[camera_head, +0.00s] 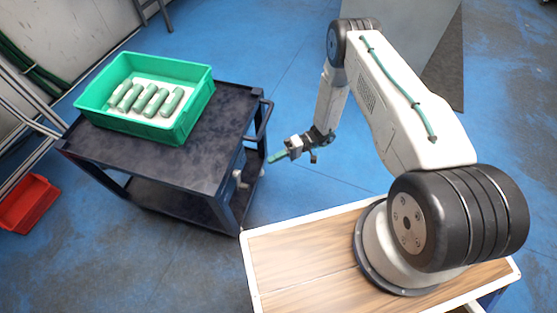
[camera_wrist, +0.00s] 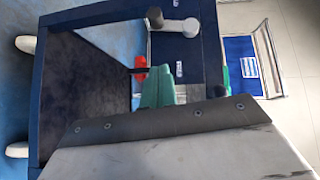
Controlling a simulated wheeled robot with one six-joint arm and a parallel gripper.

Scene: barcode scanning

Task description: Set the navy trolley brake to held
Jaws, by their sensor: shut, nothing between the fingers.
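The navy trolley (camera_head: 225,110) stands left of my arm in the head view. On its side facing my gripper is a small pale fitting (camera_head: 238,174). In the wrist view, a pale grey lever (camera_wrist: 188,27) with a dark round knob (camera_wrist: 155,17) sits near the trolley's navy frame (camera_wrist: 212,50); it looks like the brake. A small pale label (camera_wrist: 179,68) is close by, too small to read. My gripper (camera_head: 275,157) is just off the trolley's right side, apart from the lever. Its green fingers (camera_wrist: 157,86) are shut and empty. The lever's set position cannot be told.
A green crate (camera_head: 195,72) with several pale green cylinders (camera_head: 150,99) stands on the trolley top. A push handle (camera_head: 264,118) juts from the trolley's right side near my gripper. A red bin (camera_head: 27,203) lies at the far left. Blue floor behind the gripper is clear.

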